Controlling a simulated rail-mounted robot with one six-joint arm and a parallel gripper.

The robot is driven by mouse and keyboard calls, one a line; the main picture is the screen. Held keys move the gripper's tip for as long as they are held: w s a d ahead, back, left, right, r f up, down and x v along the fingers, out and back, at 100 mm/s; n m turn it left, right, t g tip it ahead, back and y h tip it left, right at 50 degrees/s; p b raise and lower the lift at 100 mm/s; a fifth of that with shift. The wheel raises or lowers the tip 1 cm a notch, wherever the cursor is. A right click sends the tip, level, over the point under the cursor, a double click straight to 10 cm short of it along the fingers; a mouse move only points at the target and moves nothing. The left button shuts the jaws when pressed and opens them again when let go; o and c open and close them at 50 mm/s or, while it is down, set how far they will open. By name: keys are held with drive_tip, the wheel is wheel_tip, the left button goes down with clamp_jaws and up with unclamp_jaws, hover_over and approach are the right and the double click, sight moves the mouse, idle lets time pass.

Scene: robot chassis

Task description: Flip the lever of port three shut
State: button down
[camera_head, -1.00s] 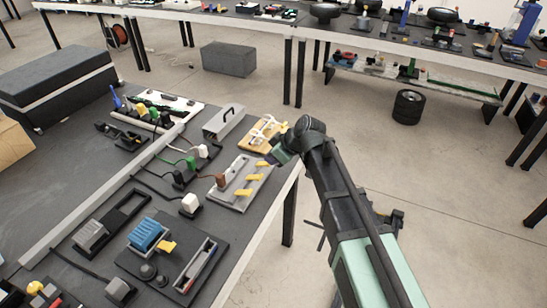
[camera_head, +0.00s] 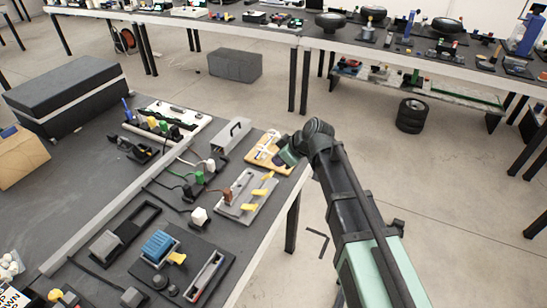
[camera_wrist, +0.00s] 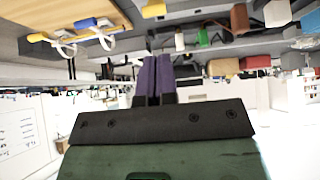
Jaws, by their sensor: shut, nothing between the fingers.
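A grey block (camera_head: 235,205) with several yellow levers stands near the table's right edge in the head view. The levers include a far one (camera_head: 268,175), a middle one (camera_head: 259,192) and a near one (camera_head: 249,207). I cannot read port numbers, so I cannot tell which is port three. My gripper (camera_head: 281,160) is just beyond the far lever, apparently apart from it. In the wrist view its purple fingers (camera_wrist: 153,75) are pressed together with nothing between them. A yellow lever (camera_wrist: 153,10) shows beyond the fingertips at the top edge.
A wooden board (camera_head: 258,157) with white clamps lies beside my gripper; its yellow and blue handles (camera_wrist: 84,23) show in the wrist view. White (camera_head: 199,216), brown and green plugs with cables stand left of the block. Open floor lies right of the table.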

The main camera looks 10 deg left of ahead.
drive_tip(key=p+v, duration=0.3)
drive_tip(key=v, duration=0.4)
drive_tip(key=shift+d+p, duration=0.15)
drive_tip(key=shift+p, duration=0.25)
drive_tip(key=shift+f, duration=0.15)
